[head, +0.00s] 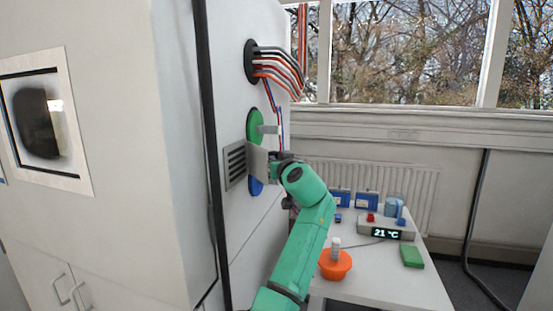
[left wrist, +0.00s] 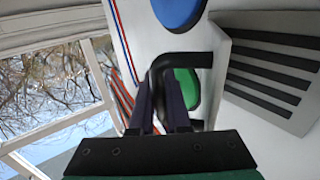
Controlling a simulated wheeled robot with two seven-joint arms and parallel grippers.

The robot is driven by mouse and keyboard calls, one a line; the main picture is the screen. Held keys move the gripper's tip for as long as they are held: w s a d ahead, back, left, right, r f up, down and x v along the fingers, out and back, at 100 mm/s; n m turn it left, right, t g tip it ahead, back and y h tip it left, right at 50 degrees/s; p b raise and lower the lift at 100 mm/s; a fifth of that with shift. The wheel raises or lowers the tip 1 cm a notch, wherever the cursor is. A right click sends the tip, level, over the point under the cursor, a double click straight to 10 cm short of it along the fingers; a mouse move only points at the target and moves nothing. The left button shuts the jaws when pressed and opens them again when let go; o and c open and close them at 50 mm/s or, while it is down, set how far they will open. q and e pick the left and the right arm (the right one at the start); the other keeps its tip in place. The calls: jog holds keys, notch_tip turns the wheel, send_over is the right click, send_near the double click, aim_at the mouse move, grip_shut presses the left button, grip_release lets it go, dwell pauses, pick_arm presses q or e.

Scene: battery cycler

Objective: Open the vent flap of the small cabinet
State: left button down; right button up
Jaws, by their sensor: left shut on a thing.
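The grey vent flap (head: 235,165) with dark slots is on the side face of the white cabinet (head: 230,75). It also shows at the right of the left wrist view (left wrist: 275,75). A black bar handle (left wrist: 188,59) stands beside the flap's edge in that view. My left gripper (head: 279,160) is just right of the flap in the head view. Its dark fingers (left wrist: 164,90) are shut on the handle, whose gripped part they mostly hide. How far the flap is swung out, I cannot tell. My right gripper is not in view.
A green disc (head: 255,121) and a blue disc (head: 256,186) are on the wall close to my gripper. Red and black cables (head: 280,62) come out above. A white table (head: 395,287) at right holds an orange pot (head: 335,265) and a temperature display (head: 386,233).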

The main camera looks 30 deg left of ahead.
pick_arm(q)
jog(key=shift+a+r, duration=0.1)
jog(key=shift+a, duration=0.1)
jog(key=c, duration=1.3)
grip_release()
jog(key=shift+o, duration=0.6)
jog(key=shift+s+a, duration=0.1)
jog(key=shift+a, duration=0.15)
